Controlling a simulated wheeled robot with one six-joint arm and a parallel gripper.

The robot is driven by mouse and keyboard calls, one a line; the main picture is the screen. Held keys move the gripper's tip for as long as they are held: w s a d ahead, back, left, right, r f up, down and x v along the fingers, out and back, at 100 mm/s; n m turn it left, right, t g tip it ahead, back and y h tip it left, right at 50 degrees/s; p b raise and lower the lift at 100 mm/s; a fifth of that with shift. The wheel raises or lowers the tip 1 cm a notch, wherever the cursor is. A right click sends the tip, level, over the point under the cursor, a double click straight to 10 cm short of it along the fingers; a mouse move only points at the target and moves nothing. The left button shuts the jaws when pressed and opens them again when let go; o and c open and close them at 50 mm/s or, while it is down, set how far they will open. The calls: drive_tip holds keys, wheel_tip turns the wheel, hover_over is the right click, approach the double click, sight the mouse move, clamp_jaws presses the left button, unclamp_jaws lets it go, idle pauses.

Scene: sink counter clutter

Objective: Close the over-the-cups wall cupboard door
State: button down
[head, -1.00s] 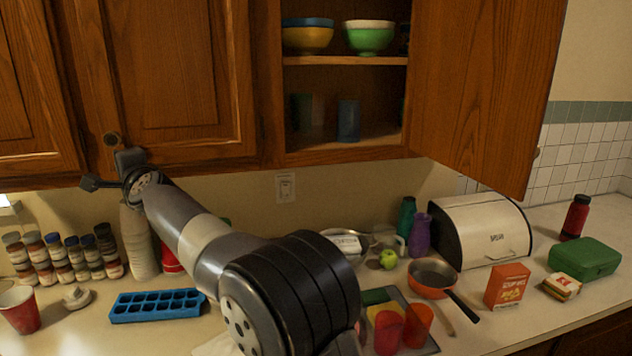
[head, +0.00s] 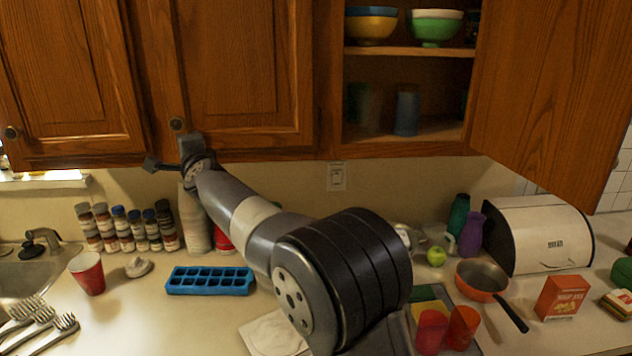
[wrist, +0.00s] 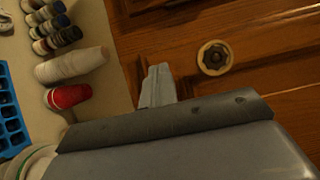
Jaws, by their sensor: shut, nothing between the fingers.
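A wooden wall cupboard door (head: 239,70) hangs above a stack of white cups (head: 193,220) and a red cup stack (head: 222,240). It looks shut or nearly so; I cannot tell if a small gap remains. Its round knob (wrist: 214,57) shows in the wrist view, upper right of my gripper. My gripper (wrist: 158,86) is shut and empty, close to the door's lower left corner, below the knob; contact is unclear. It also shows in the head view (head: 186,146). Another cupboard door (head: 553,95) at the right stands wide open, showing bowls (head: 436,27) and glasses inside.
Spice jars (head: 125,228), a red cup (head: 87,272) and a blue ice tray (head: 210,281) stand on the counter below. A bread box (head: 545,235), a pan (head: 482,278) and a soup box (head: 562,297) stand at the right. A sink is at far left.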

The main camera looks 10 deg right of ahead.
drive_tip(key=shift+d+r, duration=0.25)
drive_tip(key=shift+r, duration=0.2)
drive_tip(key=b+v, duration=0.3)
drive_tip(key=v, duration=0.7)
drive_tip(key=shift+s+f, duration=0.4)
drive_tip(key=shift+f, duration=0.05)
drive_tip(key=shift+a, duration=0.15)
drive_tip(key=p+x, duration=0.2)
drive_tip(key=x, duration=0.8)
drive_tip(key=shift+w, duration=0.35)
